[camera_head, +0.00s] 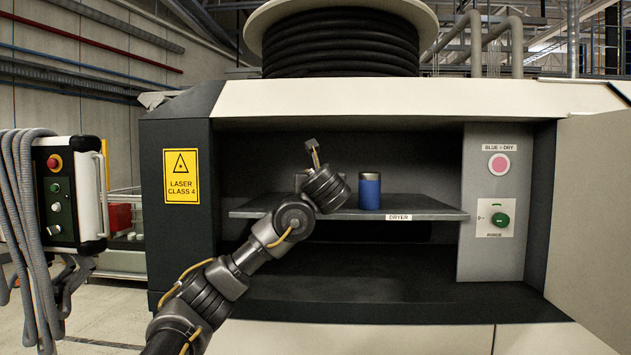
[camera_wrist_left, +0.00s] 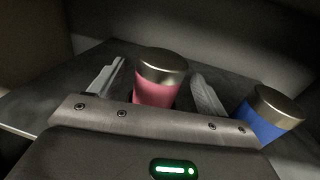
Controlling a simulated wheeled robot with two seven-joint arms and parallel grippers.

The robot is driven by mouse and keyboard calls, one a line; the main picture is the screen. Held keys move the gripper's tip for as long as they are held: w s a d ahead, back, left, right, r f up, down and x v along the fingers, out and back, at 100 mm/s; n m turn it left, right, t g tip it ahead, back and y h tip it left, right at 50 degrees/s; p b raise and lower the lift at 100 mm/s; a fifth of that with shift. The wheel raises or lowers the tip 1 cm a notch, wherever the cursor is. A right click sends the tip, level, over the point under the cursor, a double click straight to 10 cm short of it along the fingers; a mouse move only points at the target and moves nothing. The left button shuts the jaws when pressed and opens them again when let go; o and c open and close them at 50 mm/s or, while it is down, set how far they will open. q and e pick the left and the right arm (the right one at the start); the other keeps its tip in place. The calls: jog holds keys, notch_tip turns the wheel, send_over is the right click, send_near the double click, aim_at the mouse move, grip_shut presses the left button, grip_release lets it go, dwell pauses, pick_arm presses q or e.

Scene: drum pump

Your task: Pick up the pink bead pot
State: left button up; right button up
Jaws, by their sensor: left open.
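The pink bead pot (camera_wrist_left: 156,92), a pink cylinder with a metal lid, stands upright on the shelf in the left wrist view. In the head view it is hidden, or nearly so, behind my left arm. My left gripper (camera_head: 313,158) is over the shelf at its left half. The left wrist view shows the open left gripper (camera_wrist_left: 159,72) with one finger on each side of the pink pot, with gaps visible. The lower part of the pot is hidden behind the gripper body. My right gripper is not in view.
A blue pot (camera_head: 369,192) with a metal lid stands just right of my gripper, close to the right finger in the wrist view (camera_wrist_left: 267,118). The shelf (camera_head: 430,208) labelled DRYER sits inside a cabinet with side walls and a low top. An open door (camera_head: 590,220) is at right.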

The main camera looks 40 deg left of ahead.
pick_arm(q)
jog(key=shift+x, duration=1.15)
jog(key=shift+s, duration=0.1)
pick_arm(e)
jog(key=shift+s+r, duration=0.4)
jog(key=shift+r, duration=0.2)
pick_arm(q)
jog(key=shift+d, duration=0.1)
jog(key=shift+c, duration=1.2)
jog(key=c, duration=1)
jog(key=shift+o, duration=0.2)
pick_arm(e)
jog(key=shift+w, duration=0.15)
pick_arm(q)
jog(key=shift+r, duration=0.1)
pick_arm(e)
jog(key=shift+f, duration=0.15)
